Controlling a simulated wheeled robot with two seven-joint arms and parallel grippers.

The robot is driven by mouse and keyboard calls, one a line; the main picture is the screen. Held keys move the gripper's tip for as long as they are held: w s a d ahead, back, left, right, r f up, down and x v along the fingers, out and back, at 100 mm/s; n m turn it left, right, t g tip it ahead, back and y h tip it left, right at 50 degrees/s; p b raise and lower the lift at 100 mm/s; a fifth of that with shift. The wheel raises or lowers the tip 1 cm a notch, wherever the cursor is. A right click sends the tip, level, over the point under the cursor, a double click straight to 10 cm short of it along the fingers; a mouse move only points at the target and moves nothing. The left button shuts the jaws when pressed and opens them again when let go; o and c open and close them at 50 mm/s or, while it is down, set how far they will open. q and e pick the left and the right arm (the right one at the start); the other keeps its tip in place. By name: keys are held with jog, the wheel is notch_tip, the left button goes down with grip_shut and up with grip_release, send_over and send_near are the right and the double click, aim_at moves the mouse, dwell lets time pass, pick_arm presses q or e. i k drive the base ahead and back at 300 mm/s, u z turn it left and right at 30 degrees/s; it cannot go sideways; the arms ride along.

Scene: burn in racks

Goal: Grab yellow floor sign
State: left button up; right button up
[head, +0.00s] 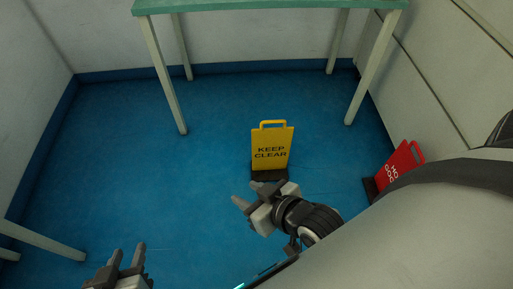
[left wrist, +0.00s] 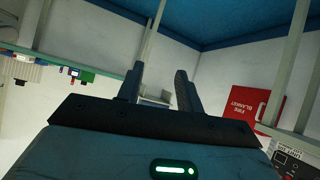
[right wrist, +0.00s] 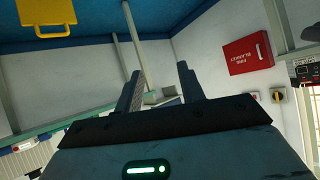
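The yellow floor sign (head: 272,146) stands upright on the blue floor in the head view, with a handle loop on top, "KEEP CLEAR" on its face and a dark base. Its yellow top and handle also show upside down in the right wrist view (right wrist: 46,14). My right gripper (head: 249,194) is open and empty, in front of the sign's lower part in the picture; a gap to the sign cannot be judged exactly. It shows open in the right wrist view (right wrist: 160,70). My left gripper (head: 128,250) is open and empty at the lower left, away from the sign.
A red floor sign (head: 400,163) stands at the right, partly hidden by my body. A green-topped table (head: 270,5) with pale legs stands behind the yellow sign. Another pale leg frame (head: 40,240) is at the left. The floor left of the sign is clear.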

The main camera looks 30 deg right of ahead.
aim_at(271, 146)
jog(key=u, duration=3.15)
jog(key=i, duration=0.25)
jog(key=z, duration=2.5)
jog(key=i, duration=1.35)
jog(key=z, duration=1.55)
jog(key=i, duration=0.7)
jog(key=z, duration=0.7)
